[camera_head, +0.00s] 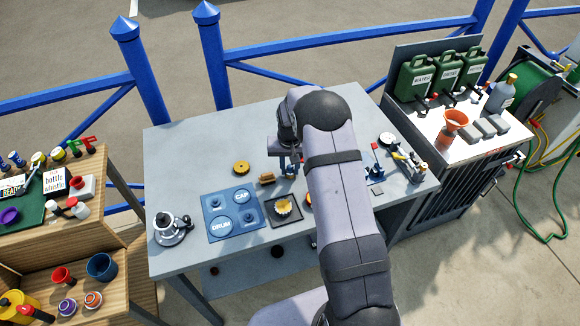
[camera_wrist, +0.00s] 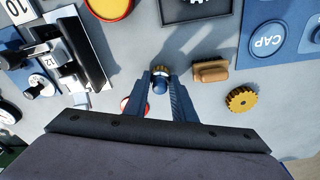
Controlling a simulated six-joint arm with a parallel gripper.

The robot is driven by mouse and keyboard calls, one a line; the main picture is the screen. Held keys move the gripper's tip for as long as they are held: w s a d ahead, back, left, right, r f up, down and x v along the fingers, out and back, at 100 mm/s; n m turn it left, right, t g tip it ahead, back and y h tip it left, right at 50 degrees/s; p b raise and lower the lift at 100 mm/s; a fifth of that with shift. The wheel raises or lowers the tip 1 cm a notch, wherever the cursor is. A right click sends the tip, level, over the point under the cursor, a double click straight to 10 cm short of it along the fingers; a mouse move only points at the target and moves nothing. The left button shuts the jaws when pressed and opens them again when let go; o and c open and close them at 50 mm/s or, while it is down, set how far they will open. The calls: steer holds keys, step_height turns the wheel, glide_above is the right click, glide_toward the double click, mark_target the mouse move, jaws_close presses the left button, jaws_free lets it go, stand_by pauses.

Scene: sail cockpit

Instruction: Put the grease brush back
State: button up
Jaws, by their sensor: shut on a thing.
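My gripper (camera_head: 289,166) is over the middle of the grey workbench, partly hidden by my arm in the head view. In the wrist view my gripper (camera_wrist: 160,88) is shut on a small blue thing with a yellowish tip, which I take as the grease brush (camera_wrist: 160,78). Its tip points away from my wrist. I cannot tell whether it touches the bench. A small brown wooden block-like thing (camera_wrist: 211,71) lies just right of the fingers in the wrist view; it also shows in the head view (camera_head: 267,178).
A gold toothed disc (camera_head: 241,168) lies near a blue CAP and DRUM board (camera_head: 213,236). A dark tray (camera_head: 270,213) holds a yellow part. A winch-like metal piece (camera_head: 171,231) stands at the bench's left. A black-and-silver fixture (camera_wrist: 75,50) is left of the fingers.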

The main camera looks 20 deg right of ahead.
steer(key=shift+f, duration=0.2)
steer(key=o, duration=1)
steer(key=shift+r, duration=0.1)
step_height(320, 180, up, 12)
steer(key=s+b, duration=0.2)
steer(key=b, duration=0.1)
steer(key=s+a+n, duration=0.2)
steer(key=s+a, duration=0.2)
steer(key=s, duration=1)
steer(key=s+a+f+n+g, duration=0.1)
steer(key=s+a, duration=0.2)
steer(key=s, duration=1.1)
steer(key=shift+s+a+f+n, duration=0.2)
steer(key=shift+a+n, duration=0.2)
